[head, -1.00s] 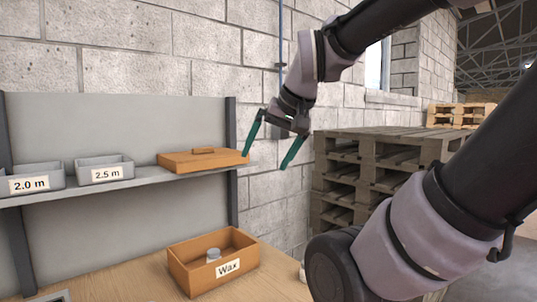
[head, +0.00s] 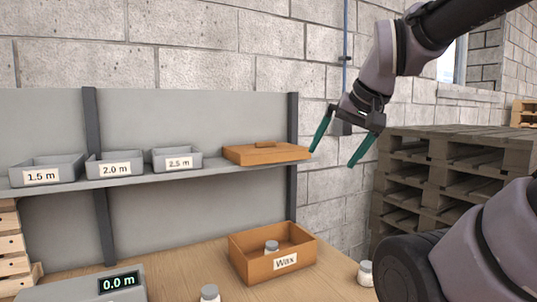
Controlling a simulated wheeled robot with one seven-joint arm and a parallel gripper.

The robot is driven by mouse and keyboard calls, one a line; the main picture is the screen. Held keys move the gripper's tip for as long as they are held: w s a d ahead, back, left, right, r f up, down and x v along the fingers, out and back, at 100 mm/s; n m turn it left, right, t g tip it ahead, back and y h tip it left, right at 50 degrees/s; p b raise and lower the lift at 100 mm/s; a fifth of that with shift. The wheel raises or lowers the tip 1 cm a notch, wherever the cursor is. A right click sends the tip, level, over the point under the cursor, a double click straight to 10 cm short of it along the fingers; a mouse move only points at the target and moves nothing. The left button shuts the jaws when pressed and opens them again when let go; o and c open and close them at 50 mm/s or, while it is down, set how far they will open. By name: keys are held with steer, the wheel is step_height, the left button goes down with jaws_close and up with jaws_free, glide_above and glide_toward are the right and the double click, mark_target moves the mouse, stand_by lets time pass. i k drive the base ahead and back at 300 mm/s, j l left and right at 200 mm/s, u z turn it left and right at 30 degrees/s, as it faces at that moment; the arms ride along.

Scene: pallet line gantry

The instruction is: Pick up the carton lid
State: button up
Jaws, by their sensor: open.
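The carton lid (head: 262,154) is a flat orange-brown lid with a small raised grip on top. It lies on the right end of the grey shelf (head: 215,170) in the head view. My gripper (head: 333,158) is open and empty, with two green fingers pointing down. In the picture it is just right of the lid, with its left fingertip close to the lid's right edge. I cannot tell the gap in depth between them.
Grey bins (head: 47,172) labelled 1.5 m, 2.0 m and 2.5 m stand left of the lid. Below, an open box labelled Wax (head: 284,263) holds a small jar. A display (head: 118,284) reads 0.0 m. Stacked pallets (head: 455,165) stand at right.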

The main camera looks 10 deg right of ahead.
mark_target(263, 152)
steer(key=k, duration=0.45)
steer(key=k+l+u, duration=0.1)
steer(key=u, duration=1)
steer(key=l+u, duration=0.1)
steer(key=l, duration=3.4)
